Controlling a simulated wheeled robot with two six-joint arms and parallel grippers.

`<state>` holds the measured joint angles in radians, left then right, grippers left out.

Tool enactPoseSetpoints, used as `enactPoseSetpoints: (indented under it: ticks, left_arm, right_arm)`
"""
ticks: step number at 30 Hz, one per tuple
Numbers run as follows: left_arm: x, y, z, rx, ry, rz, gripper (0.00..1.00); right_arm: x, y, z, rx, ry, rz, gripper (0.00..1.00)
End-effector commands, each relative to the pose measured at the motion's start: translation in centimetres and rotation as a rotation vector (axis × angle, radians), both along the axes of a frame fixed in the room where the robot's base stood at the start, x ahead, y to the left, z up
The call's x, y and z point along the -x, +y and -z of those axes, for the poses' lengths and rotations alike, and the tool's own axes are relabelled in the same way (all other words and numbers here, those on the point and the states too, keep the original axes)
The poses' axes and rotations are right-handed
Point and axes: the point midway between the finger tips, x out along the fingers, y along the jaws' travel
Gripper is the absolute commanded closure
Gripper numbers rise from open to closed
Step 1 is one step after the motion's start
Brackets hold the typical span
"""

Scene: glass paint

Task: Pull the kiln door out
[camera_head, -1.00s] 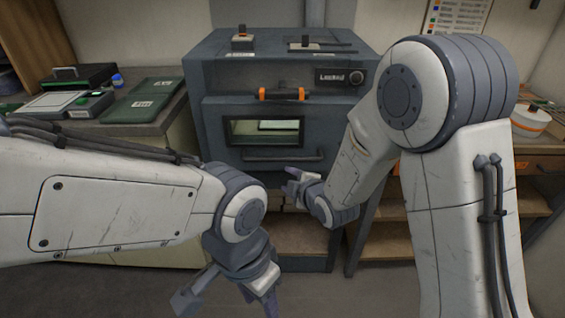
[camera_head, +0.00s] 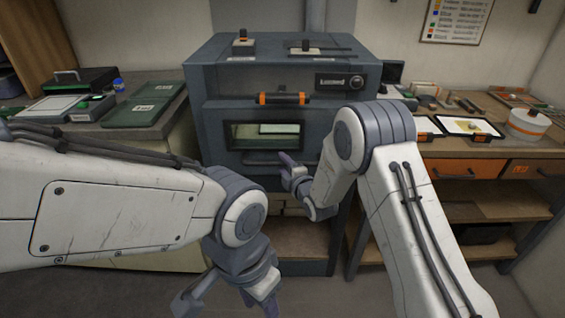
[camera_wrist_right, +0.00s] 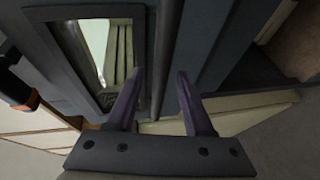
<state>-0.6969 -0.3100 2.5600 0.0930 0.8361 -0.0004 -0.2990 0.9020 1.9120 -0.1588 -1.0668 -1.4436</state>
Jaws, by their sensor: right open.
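The dark grey kiln (camera_head: 225,75) stands in the middle of the head view. Its door (camera_head: 213,115) is on the front, with a small window (camera_head: 265,135) and a dark bar handle (camera_head: 252,160) below it. My right gripper (camera_head: 288,165) is in front of the door, at the bar handle's right part. In the right wrist view my right gripper (camera_wrist_right: 160,78) is open, its fingers on either side of the dark handle bar (camera_wrist_right: 166,45), which they do not visibly clamp. My left gripper (camera_head: 228,298) hangs low at the front, open and empty.
An orange-ended bar (camera_head: 283,98) is above the window. A left counter (camera_head: 60,130) holds green cases (camera_head: 157,92); a right bench (camera_head: 460,149) holds trays and a white pot (camera_head: 529,122). The floor in front is clear.

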Motion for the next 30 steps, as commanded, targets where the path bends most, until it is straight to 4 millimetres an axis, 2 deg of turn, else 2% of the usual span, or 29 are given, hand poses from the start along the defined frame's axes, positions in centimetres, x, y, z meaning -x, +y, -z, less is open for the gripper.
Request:
enactPoseSetpoints:
  ticks: [5, 13, 14, 15, 17, 18, 30]
  left_arm:
    - [0.0, 0.0, -0.17, 0.0, 0.0, 0.0, 0.5]
    - [0.0, 0.0, -0.15, 0.0, 0.0, 0.0, 0.5]
    - [0.0, 0.0, -0.15, 0.0, 0.0, 0.0, 0.5]
    - [0.0, 0.0, -0.15, 0.0, 0.0, 0.0, 0.5]
    - [0.0, 0.0, -0.15, 0.0, 0.0, 0.0, 0.5]
    - [0.0, 0.0, -0.16, 0.0, 0.0, 0.0, 0.5]
    - [0.0, 0.0, -0.15, 0.0, 0.0, 0.0, 0.5]
  right_arm:
    - [-0.95, 0.46, 0.2, -0.001, 0.0, 0.0, 0.48]
    - [-1.04, 0.49, 0.24, 0.0, 0.001, 0.001, 0.48]
    - [-1.04, 0.49, 0.24, 0.0, 0.001, 0.001, 0.56]
    - [-1.04, 0.49, 0.24, 0.0, 0.001, 0.0, 0.71]
    - [-1.04, 0.49, 0.24, 0.0, 0.001, 0.001, 0.94]
    - [-1.04, 0.49, 0.24, 0.0, 0.001, 0.001, 1.0]
    - [-1.01, 0.48, 0.26, 0.0, 0.002, 0.001, 1.0]
